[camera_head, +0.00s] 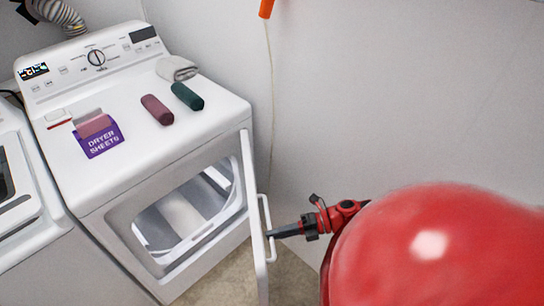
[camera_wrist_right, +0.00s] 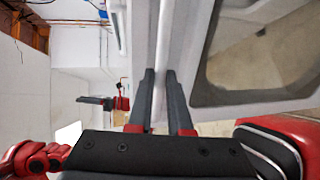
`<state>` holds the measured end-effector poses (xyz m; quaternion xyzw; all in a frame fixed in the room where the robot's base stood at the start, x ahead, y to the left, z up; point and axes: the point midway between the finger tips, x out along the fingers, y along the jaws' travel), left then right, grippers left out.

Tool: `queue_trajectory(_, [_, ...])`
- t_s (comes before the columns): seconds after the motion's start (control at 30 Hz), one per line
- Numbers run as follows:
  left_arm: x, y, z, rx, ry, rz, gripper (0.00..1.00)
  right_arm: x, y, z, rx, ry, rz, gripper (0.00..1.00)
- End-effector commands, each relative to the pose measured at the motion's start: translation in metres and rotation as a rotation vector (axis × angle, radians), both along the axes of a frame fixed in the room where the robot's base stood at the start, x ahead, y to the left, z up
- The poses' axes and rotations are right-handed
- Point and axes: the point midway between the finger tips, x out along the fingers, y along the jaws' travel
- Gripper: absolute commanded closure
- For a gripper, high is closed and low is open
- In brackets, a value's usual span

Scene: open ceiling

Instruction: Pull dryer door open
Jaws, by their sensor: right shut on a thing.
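The white dryer (camera_head: 150,165) stands at the left in the head view. Its door (camera_head: 250,175) is swung out from the front, seen nearly edge-on, and the opening (camera_head: 188,208) shows the inside. My right gripper (camera_head: 270,234) is shut on the white door handle (camera_head: 263,212). In the right wrist view, my right gripper's fingers (camera_wrist_right: 160,78) lie on both sides of the handle bar (camera_wrist_right: 164,45), beside the door's window frame (camera_wrist_right: 201,50). What looks like my left gripper (camera_wrist_right: 92,101) shows small in that view; its jaws are unclear.
On the dryer top are a purple dryer sheets box (camera_head: 99,139), a maroon roll (camera_head: 157,109), a green roll (camera_head: 187,96) and a folded grey towel (camera_head: 176,68). Another white appliance (camera_head: 22,190) stands close at the left. A plain wall (camera_head: 400,90) is at the right.

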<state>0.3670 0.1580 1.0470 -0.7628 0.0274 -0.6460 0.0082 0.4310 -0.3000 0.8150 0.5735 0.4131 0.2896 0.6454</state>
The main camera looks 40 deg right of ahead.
Motion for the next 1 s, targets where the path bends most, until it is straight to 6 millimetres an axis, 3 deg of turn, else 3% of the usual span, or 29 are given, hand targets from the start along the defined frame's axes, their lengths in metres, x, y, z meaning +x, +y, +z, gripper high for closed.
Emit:
queue_trajectory(0.13, [0.000,0.000,0.000,0.000,0.000,0.000,0.50,0.002,-0.002,0.000,-0.003,-0.003,-0.008,1.00])
queue_trajectory(0.17, [0.000,0.000,0.000,0.000,0.000,0.000,0.50,0.002,-0.002,0.001,-0.003,-0.003,-0.008,0.81])
queue_trajectory(0.3, [0.000,0.000,0.000,0.000,0.000,0.000,0.50,0.002,-0.001,0.000,-0.002,-0.003,-0.006,0.56])
queue_trajectory(0.33, [0.000,0.000,0.000,0.000,0.000,0.000,0.50,0.002,-0.001,0.000,-0.002,-0.003,-0.006,0.54])
queue_trajectory(0.77, [0.000,0.000,0.001,0.000,0.000,0.000,0.50,-0.001,-0.008,0.002,-0.004,-0.002,-0.009,0.54])
queue_trajectory(0.93, [0.000,0.000,0.004,0.000,0.000,0.000,0.50,-0.010,-0.025,0.007,-0.002,-0.003,-0.013,0.54])
queue_trajectory(1.0, [0.000,0.000,0.003,0.000,0.000,0.000,0.50,-0.017,-0.023,0.002,0.008,0.011,0.000,0.54])
